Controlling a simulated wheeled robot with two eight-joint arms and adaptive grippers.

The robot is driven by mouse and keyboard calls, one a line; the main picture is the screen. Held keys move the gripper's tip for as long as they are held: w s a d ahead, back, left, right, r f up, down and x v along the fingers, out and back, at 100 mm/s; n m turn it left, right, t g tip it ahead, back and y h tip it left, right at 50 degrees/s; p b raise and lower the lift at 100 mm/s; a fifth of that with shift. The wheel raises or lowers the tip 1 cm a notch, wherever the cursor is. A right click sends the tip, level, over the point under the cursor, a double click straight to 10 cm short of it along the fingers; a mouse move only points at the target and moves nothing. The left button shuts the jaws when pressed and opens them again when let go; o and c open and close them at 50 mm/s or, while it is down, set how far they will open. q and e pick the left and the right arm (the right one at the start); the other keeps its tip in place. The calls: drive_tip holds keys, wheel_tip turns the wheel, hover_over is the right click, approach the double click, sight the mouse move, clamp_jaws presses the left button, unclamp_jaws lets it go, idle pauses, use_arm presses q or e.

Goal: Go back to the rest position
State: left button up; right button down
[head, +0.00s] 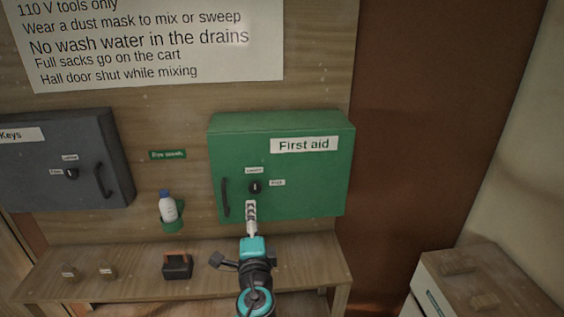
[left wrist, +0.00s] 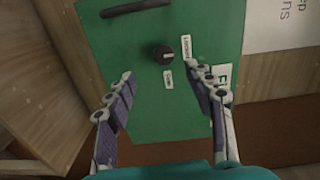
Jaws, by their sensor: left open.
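My left gripper (head: 251,217) is in front of the green first aid cabinet (head: 325,180), just below its dark knob (head: 255,187). In the left wrist view my left gripper (left wrist: 158,68) is open and empty, its fingers spread below and either side of the knob (left wrist: 163,54). I cannot tell whether they touch the cabinet. The knob's white mark points to the small label above it in the head view, which seems to read "Locked". The cabinet door is shut, with a dark handle (head: 225,197) left of the knob. My right gripper is in neither view.
A grey key cabinet (head: 85,160) hangs left. A white bottle (head: 168,208) sits in a green holder between the cabinets. Below, a wooden shelf (head: 135,287) carries a dark handled block (head: 177,266). A wood-topped unit (head: 480,280) stands at lower right.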

use_arm(q)
drive_tip(key=s+a+f+n+g+y+b, duration=0.1)
drive_tip(key=s+a+f+n+g+b, duration=0.2)
drive_tip(key=s+a+f+n+g, duration=0.5)
drive_tip(key=s+d+f+n+g+h+b, duration=0.1)
drive_tip(key=s+d+f+n+g+h, duration=0.1)
drive_tip(key=s+f+n, duration=0.5)
drive_tip(key=s+d+f+h, duration=0.1)
drive_tip(key=s+f+h, duration=0.1)
drive_tip(key=s+f, duration=0.3)
drive_tip(key=shift+s+f+h+b, duration=0.35)
drive_tip(key=shift+s+f+h, duration=0.05)
drive_tip(key=shift+s, duration=0.1)
